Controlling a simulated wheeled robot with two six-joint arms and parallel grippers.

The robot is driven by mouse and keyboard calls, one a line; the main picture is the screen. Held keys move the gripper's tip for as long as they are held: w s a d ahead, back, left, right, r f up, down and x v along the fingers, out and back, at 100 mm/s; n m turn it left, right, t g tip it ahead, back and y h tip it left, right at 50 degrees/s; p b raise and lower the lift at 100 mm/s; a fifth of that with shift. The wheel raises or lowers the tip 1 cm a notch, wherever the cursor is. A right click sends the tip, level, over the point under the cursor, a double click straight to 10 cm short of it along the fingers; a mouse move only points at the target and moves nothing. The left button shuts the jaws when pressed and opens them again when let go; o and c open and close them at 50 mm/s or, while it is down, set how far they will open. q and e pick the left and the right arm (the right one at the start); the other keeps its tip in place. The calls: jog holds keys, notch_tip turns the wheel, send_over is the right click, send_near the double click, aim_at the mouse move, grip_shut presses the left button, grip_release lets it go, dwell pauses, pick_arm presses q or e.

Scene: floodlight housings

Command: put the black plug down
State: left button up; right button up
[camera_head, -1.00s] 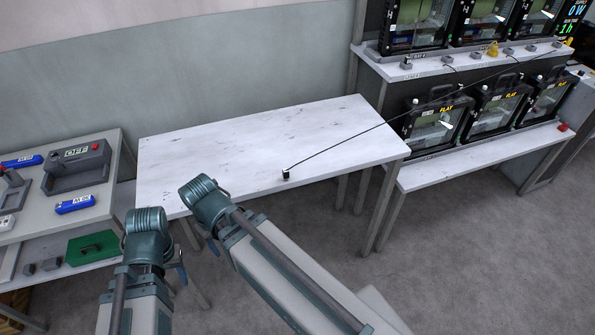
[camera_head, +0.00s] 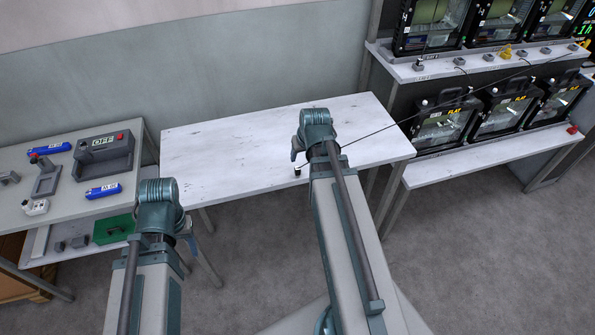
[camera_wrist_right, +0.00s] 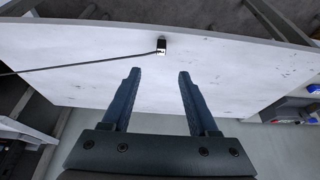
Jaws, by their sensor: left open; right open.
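The black plug (camera_head: 297,171) rests on the white table (camera_head: 225,150) near its front edge, with a thin black cable running from it to the right. The plug also shows in the right wrist view (camera_wrist_right: 161,46), just beyond the fingertips and between their lines. My right gripper (camera_wrist_right: 157,73) is open and empty, with its two fingers apart from the plug. In the head view the right wrist hangs over the table beside the plug and hides part of the cable. My left gripper (camera_head: 188,238) is open, low in front of the table's left end, clear of the plug.
A grey bench (camera_head: 50,215) at the left carries blue cylinders and a grey box marked OFF (camera_head: 103,155). A green box (camera_head: 113,230) sits on its lower shelf. At the right, racks hold several floodlight housings (camera_head: 440,125). The left part of the white table is clear.

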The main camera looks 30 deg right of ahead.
aim_at(298, 168)
jog(key=b+x, duration=0.7)
jog(key=x, duration=0.1)
jog(key=shift+f, duration=0.15)
jog(key=b+x, duration=0.5)
jog(key=shift+w+f, duration=0.1)
jog(key=shift+f, duration=0.05)
grip_shut()
